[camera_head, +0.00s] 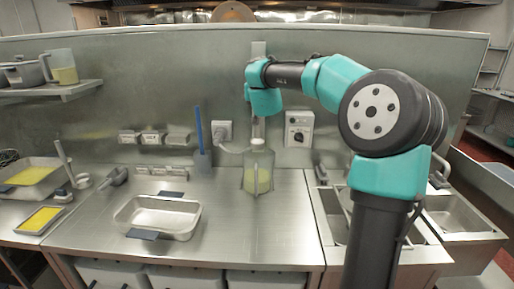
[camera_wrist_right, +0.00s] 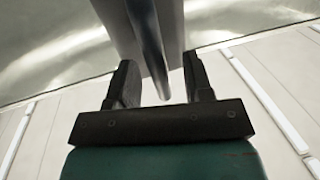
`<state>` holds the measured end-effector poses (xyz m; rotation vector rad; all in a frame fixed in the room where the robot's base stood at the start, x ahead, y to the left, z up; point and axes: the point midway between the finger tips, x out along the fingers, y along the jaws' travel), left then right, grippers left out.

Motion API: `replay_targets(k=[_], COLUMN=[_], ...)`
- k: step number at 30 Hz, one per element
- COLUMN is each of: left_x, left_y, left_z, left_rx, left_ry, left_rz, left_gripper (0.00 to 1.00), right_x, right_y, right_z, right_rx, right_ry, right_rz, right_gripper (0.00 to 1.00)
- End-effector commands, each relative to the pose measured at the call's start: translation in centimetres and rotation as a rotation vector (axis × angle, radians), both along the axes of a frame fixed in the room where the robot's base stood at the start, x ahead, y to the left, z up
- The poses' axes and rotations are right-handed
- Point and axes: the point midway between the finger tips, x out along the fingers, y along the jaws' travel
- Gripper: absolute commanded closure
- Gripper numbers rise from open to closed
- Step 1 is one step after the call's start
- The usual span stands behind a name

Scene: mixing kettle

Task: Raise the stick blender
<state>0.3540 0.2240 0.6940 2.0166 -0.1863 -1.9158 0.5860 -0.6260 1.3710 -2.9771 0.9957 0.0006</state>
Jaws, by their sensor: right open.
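The stick blender shows in the head view as a grey upright shaft (camera_head: 258,129), partly hidden by my right arm. Below it stands a clear jug (camera_head: 258,176) with yellow-green contents. In the right wrist view a slim metal shaft (camera_wrist_right: 149,45), apparently the blender's, runs between the fingers of my right gripper (camera_wrist_right: 160,66). The fingers are apart, one on each side of the shaft, with visible gaps. In the head view my right wrist is in front of the upper shaft and hides the fingers. My left gripper is not in view.
A steel tray (camera_head: 136,213) lies on the counter left of the jug. A blue-handled tool (camera_head: 199,130) stands in a holder by the back wall. Sinks (camera_head: 462,219) are at right. The counter's front middle is clear.

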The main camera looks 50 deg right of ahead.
Motion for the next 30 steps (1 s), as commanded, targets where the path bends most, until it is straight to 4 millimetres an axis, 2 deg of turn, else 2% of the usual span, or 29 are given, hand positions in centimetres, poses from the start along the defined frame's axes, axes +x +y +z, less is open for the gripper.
replay_targets(k=[21,30], left_x=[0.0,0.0], left_y=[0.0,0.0], left_z=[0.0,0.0], left_rx=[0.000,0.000], left_ry=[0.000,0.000], left_rz=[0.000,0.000], left_gripper=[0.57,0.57], right_x=[-5.1,-5.4], right_y=[3.9,4.0], right_z=[0.0,0.0], right_rx=[0.001,0.000], right_ry=[-0.001,-0.001], right_rz=[0.002,0.000], right_gripper=[0.53,0.53])
